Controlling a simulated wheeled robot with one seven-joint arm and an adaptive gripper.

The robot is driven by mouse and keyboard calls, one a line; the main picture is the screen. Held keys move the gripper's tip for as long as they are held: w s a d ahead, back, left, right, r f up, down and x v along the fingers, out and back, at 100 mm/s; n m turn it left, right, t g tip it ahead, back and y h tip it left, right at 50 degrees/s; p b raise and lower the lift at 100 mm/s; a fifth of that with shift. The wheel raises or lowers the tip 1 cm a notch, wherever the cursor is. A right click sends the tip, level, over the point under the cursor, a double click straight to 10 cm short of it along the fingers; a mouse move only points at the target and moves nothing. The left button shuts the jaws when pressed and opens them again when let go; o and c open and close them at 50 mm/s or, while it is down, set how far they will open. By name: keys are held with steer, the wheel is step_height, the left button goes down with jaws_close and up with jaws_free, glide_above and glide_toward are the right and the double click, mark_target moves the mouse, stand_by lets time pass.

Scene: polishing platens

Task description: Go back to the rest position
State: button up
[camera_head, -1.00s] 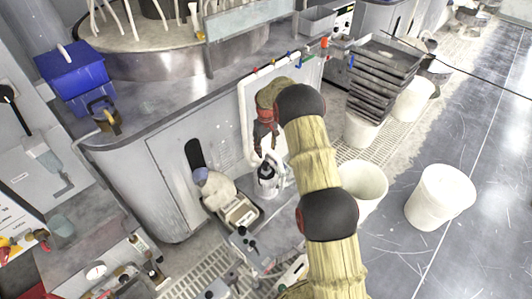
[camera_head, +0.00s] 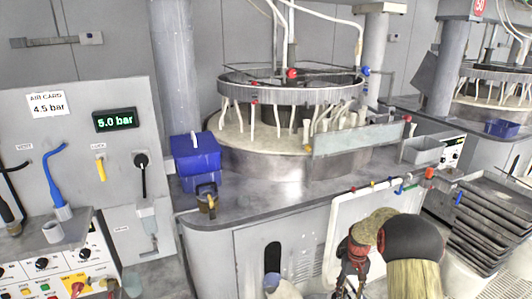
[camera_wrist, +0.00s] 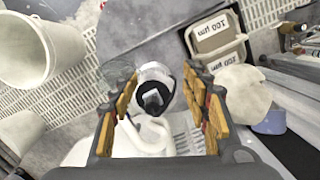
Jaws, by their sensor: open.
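My gripper (camera_wrist: 162,90) is open in the wrist view, with its padded fingers left and right. A white bottle-like thing with a dark top (camera_wrist: 152,95) shows between the fingers. I cannot tell how far below them it is. In the head view my arm is at the lower right, bent, with my gripper (camera_head: 352,278) hanging in front of the machine's white panel. The fingertips are cut off or too small to make out there.
The polishing machine (camera_head: 290,160) stands ahead, with a blue box (camera_head: 196,152) on its ledge. A gauge panel (camera_head: 75,130) is at the left. Stacked dark trays (camera_head: 490,225) are at the right. In the wrist view, a white bucket (camera_wrist: 40,52) and bins labelled 100 µm (camera_wrist: 217,40) surround my gripper.

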steer(key=s+a+r+t+p, duration=0.1)
steer(key=s+a+r, duration=0.3)
steer(key=s+r, duration=0.8)
steer(key=s+a+r+t, duration=0.3)
steer(key=s+a+r, duration=0.1)
steer(key=s+r, duration=0.8)
steer(key=s+a+r+t+p, duration=0.1)
steer(key=s+a+r+t, duration=0.2)
steer(key=s+r, duration=0.9)
step_height(320, 180, up, 3)
steer(key=shift+s+a+f+p, duration=0.1)
steer(key=shift+s+a+p, duration=0.25)
steer(key=shift+a, duration=0.7)
